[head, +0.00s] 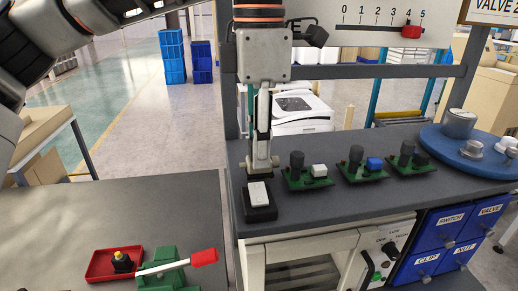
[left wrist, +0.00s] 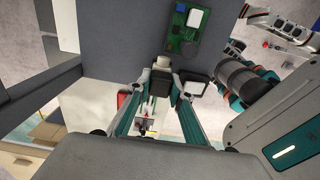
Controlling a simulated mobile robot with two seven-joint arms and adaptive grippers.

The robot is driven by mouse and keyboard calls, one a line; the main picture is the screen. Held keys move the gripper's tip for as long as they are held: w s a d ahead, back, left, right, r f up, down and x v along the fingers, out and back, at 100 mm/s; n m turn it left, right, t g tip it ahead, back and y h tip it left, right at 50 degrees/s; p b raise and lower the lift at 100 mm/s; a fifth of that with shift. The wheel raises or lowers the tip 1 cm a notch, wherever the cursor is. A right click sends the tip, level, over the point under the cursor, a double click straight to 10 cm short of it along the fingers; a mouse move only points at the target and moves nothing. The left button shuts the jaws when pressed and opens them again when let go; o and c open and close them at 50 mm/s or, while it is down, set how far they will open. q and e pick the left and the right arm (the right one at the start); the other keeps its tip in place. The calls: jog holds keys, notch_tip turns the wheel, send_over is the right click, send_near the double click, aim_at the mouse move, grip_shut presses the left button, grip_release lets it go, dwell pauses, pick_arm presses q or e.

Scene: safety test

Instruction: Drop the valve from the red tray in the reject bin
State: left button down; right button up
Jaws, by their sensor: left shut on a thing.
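The red tray (head: 97,266) lies on the dark table at the lower left in the head view. A black part with a yellow top (head: 122,262) sits in it. My left gripper (head: 262,164) points down over the workbench, just behind a black block with a white top (head: 258,192). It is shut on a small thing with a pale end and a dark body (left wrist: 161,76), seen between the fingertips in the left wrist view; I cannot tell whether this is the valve. I cannot make out a reject bin. My right gripper cannot be made out.
Several green boards (head: 308,178) stand on the workbench right of my left gripper. A blue turntable (head: 443,146) with grey parts is at the right. Labelled blue drawers (head: 437,228) sit below. A green base (head: 165,281) with a red-ended lever (head: 203,258) stands beside the tray.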

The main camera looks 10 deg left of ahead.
pick_arm(q)
jog(key=shift+f, duration=0.5)
jog(key=shift+f, duration=0.1)
jog(key=c, duration=1.8)
grip_release()
